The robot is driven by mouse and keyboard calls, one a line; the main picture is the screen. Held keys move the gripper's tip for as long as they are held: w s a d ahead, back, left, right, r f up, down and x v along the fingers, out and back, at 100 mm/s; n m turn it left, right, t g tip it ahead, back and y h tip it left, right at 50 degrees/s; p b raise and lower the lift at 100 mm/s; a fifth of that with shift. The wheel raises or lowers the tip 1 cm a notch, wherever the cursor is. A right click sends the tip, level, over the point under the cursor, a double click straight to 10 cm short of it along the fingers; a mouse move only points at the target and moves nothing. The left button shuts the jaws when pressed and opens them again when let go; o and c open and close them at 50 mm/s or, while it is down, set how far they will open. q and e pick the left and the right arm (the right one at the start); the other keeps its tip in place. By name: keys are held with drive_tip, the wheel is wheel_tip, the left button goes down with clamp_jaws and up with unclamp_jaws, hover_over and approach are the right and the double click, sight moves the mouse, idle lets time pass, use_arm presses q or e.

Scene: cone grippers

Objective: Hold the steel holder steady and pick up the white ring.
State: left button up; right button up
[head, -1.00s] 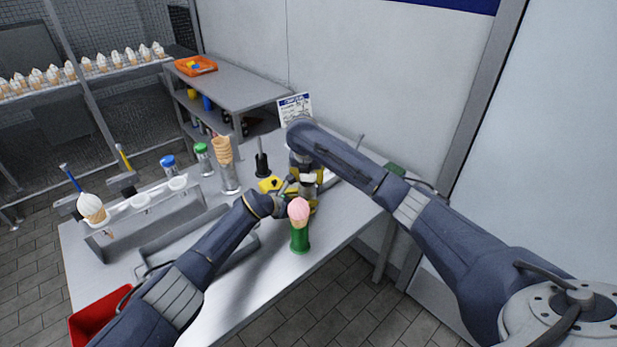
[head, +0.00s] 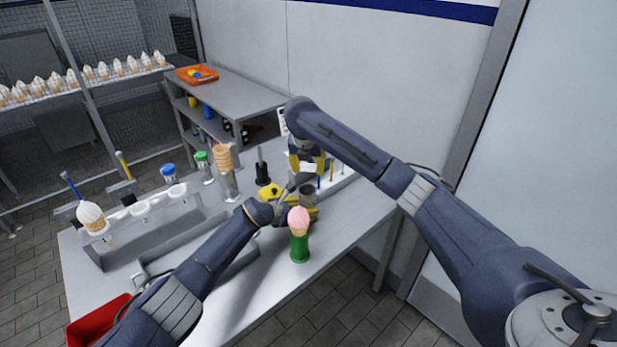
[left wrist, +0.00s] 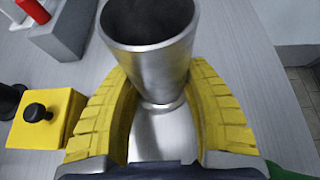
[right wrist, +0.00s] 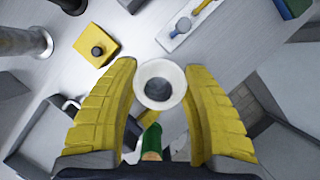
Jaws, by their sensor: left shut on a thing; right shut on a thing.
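The steel holder (left wrist: 150,60) is a tapered metal cup, upright and open at the top, also visible in the head view (head: 308,191). My left gripper (left wrist: 160,100) is shut around it, yellow fingers on either side. The inside of the cup looks dark and empty. The white ring (right wrist: 158,84) is between the yellow fingertips of my right gripper (right wrist: 160,78), which is shut on it. In the head view my right gripper (head: 307,163) is above and behind the holder, apart from it.
A pink scoop on a cone (head: 299,218) stands in a green stand (head: 300,247) just in front of my left gripper. A yellow block with a black knob (right wrist: 96,50) is near the holder. A steel cone-stack holder (head: 229,187) stands to the left.

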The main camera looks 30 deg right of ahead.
drive_tip(key=shift+r, duration=1.3)
use_arm(q)
drive_tip(key=o, duration=0.9)
drive_tip(key=shift+a+r, duration=0.1)
